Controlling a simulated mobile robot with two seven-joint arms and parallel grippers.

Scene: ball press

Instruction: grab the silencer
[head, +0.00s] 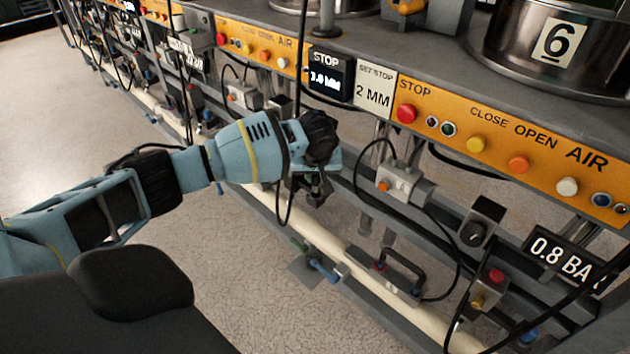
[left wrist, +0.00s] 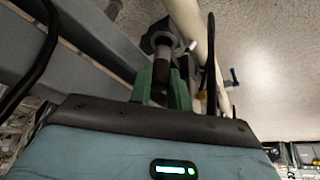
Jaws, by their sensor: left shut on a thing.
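The silencer (left wrist: 161,68) appears in the left wrist view as a short dark brown cylinder between two green fingers. My left gripper (left wrist: 162,84) is shut on it, one finger on each side. A round grey fitting (left wrist: 157,40) lies right beyond the silencer's far end; I cannot tell whether the two are joined. In the head view my left gripper (head: 312,192) is below the orange panel, beside the machine frame, and the silencer is too small or hidden to make out there. My right gripper is not in view.
A cream pipe (head: 318,236) runs along the frame by my left gripper, and also shows in the wrist view (left wrist: 188,22). A blue-handled valve (head: 325,270) sits low. A grey switch box (head: 402,185) and loose black cables are to the right. The floor at left is clear.

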